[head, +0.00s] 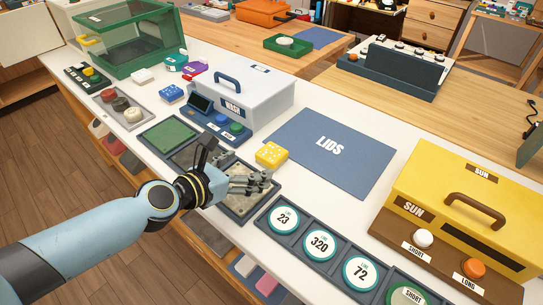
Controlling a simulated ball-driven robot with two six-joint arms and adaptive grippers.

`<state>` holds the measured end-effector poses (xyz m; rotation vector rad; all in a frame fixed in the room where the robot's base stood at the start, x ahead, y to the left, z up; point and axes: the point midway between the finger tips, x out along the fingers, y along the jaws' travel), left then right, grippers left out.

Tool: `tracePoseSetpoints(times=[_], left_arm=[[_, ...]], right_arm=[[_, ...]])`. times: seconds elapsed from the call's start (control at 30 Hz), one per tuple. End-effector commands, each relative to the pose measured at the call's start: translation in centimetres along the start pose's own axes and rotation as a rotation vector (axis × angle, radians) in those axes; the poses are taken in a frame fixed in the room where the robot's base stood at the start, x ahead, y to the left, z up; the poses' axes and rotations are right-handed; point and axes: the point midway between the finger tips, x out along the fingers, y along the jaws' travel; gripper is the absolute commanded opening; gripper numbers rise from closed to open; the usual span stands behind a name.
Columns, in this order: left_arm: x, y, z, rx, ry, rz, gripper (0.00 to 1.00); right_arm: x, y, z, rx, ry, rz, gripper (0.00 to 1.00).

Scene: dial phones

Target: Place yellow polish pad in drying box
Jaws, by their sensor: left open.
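A yellow pad (271,154) with pale dots lies on the white counter between the white WASH box and the blue LIDS mat. My left gripper (266,182) is open over the grey speckled section of a tray, just in front of the pad; it looks empty. Whether the fingers touch the pad cannot be told, but a gap seems to show. A yellow box (463,182) marked SUN, with a brown handle, stands at the right on a brown base with a white SHORT button and an orange LONG button. No box is labelled as drying. My right gripper is out of view.
The WASH box (238,92) and its button panel (218,122) stand behind the gripper. The LIDS mat (330,147) is bare. Numbered round lids (320,242) sit in trays along the front edge. A green clear-sided box (125,38) stands far left.

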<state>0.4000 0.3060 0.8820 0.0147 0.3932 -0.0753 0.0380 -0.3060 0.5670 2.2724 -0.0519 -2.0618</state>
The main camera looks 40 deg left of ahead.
Motion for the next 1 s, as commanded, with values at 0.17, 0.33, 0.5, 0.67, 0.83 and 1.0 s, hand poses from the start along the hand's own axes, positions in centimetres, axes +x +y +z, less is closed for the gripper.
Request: tracePoseSetpoints(times=[0.17, 0.33, 0.5, 0.67, 0.83, 1.0], left_arm=[[3.2, 0.0, 0.0, -0.006, -0.003, 0.002, 0.87], [4.8, 0.0, 0.1, -0.002, -0.002, 0.000, 0.87], [6.8, 0.4, 0.6, -0.001, -0.004, 0.000, 0.87], [9.3, 0.5, 0.7, -0.001, -0.002, -0.001, 0.87], [10.1, 0.5, 0.8, 0.000, -0.001, -0.002, 0.87], [10.1, 0.5, 0.9, 0.000, -0.001, -0.002, 0.85]], right_arm=[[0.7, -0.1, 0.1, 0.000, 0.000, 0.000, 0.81], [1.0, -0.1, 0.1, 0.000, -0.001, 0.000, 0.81], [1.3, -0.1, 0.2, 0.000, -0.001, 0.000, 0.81], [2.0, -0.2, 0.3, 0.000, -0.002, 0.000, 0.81], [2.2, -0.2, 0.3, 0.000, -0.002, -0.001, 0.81], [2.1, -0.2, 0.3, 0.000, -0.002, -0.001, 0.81]])
